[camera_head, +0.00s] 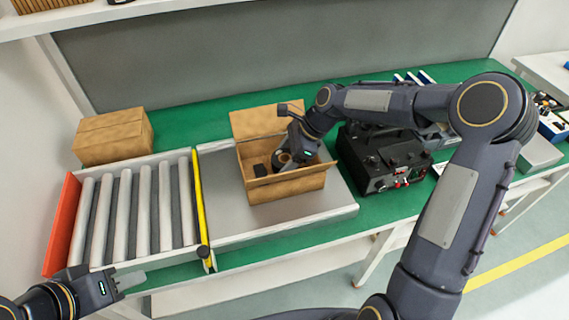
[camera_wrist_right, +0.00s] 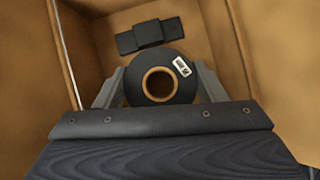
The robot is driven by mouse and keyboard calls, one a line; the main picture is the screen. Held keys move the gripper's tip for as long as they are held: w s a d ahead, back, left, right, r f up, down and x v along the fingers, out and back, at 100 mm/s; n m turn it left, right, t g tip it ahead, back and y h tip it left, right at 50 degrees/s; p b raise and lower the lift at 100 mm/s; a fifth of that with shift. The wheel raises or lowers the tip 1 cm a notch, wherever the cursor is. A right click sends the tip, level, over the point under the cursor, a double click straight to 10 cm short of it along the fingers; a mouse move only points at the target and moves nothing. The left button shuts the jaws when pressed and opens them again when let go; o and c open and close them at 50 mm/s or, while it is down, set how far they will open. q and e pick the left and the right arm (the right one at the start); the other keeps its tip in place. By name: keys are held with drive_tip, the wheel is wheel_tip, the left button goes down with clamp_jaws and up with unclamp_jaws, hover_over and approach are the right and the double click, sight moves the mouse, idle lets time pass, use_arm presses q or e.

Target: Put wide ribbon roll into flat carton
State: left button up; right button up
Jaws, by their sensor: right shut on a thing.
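The open flat carton (camera_head: 287,188) stands on the grey plate in the middle of the bench, flaps up. My right gripper (camera_head: 284,158) reaches down inside it. In the right wrist view, my right gripper (camera_wrist_right: 160,90) is shut on the black wide ribbon roll (camera_wrist_right: 147,93), which has a brown core and a white label. The carton walls (camera_wrist_right: 215,45) surround the roll. I cannot tell whether the roll touches the carton floor. The head view mostly hides the roll behind the gripper and carton wall. My left gripper (camera_head: 128,281) is at the lower left, away from the carton, with its fingers close together.
A black item (camera_wrist_right: 148,34) lies inside the carton beyond the roll. A closed carton (camera_head: 113,137) stands at the back left behind the roller conveyor (camera_head: 135,208) with its yellow bar. A black device (camera_head: 382,160) stands close right of the open carton, beneath my right arm.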

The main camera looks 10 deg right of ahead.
wheel_tip(320, 180, down, 2)
drive_tip(key=shift+f, duration=0.15)
drive_tip(key=o, duration=1.1)
drive_tip(key=shift+c, duration=0.2)
drive_tip(key=v, duration=1.2)
drive_tip(key=shift+p, duration=0.35)
